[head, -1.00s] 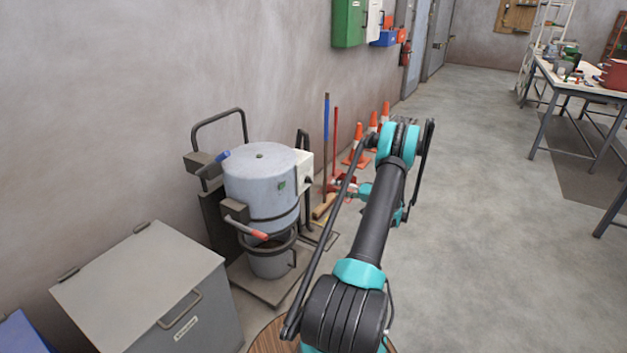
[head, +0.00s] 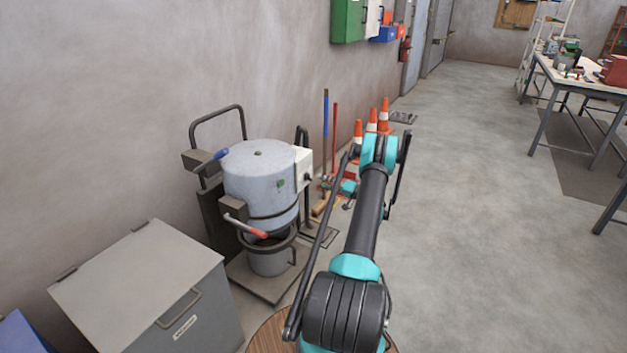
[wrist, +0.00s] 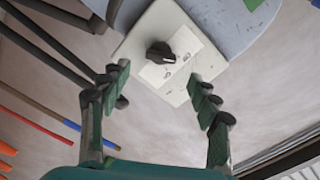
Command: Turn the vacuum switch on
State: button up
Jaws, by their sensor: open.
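The vacuum switch is a black rotary knob (wrist: 160,52) on a white box with a small marked label, seen in the wrist view. The white box (head: 304,168) is fixed to the right side of the grey drum in the head view, with the knob on its right face. I cannot read the label clearly enough to tell the knob's setting. My gripper (wrist: 160,84) is open and empty, its two fingers spread either side of the box face, apart from the knob. In the head view my gripper (head: 347,188) is right of the box, partly hidden by my arm.
The grey drum (head: 258,180) stands on a trolley by the wall. A blue pole (head: 325,130), a red pole (head: 335,140) and orange cones (head: 384,115) stand behind my gripper. A grey lidded bin (head: 150,280) is at lower left.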

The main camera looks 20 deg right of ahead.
aim_at(308, 177)
jog(key=x, duration=0.6)
jog(key=c, duration=1.2)
